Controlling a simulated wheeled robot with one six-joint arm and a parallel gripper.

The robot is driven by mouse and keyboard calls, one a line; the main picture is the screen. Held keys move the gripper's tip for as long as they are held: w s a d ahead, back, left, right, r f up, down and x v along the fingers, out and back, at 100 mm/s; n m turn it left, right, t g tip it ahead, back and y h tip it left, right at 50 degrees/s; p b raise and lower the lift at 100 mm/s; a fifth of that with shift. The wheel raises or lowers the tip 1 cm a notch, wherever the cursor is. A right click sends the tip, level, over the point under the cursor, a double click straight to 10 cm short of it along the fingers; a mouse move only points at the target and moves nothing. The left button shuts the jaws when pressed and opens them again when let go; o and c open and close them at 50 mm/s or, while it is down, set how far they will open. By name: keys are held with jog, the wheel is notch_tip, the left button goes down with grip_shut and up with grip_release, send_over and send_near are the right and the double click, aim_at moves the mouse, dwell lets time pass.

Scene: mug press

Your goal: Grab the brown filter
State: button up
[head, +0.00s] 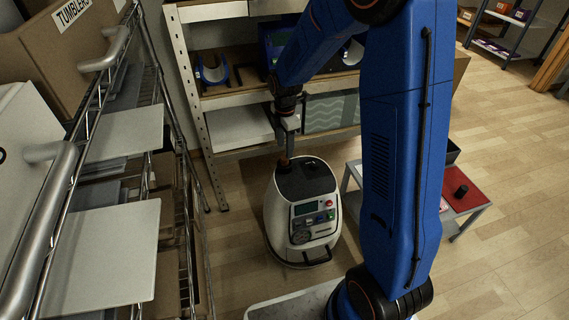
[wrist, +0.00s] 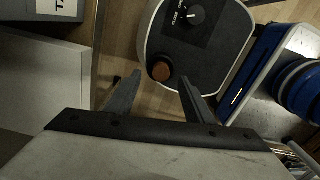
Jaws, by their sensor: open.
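The brown filter (wrist: 161,71) is a small round brown piece at the edge of the black top of a white rounded machine (head: 275,222). In the head view it shows as a small brown spot (head: 284,161) at the back of that top, just under the fingertips. My gripper (head: 282,150) is open and points down at it. In the wrist view my gripper (wrist: 158,82) has one finger on each side of the filter, with gaps between. I cannot tell how far the fingertips are above it.
The machine's front panel (head: 314,216) has a screen and coloured buttons. A shelf unit (head: 205,110) stands behind. A wire rack (head: 70,210) is at the left. A low table (head: 455,212) with a red mat is at the right. Wooden floor is clear at the far right.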

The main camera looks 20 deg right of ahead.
aim_at(285, 163)
jog(key=shift+s+a+f, duration=0.1)
jog(key=shift+s+f, duration=0.05)
jog(key=shift+f, duration=2.6)
jog(key=shift+c, duration=0.6)
jog(key=c, duration=1)
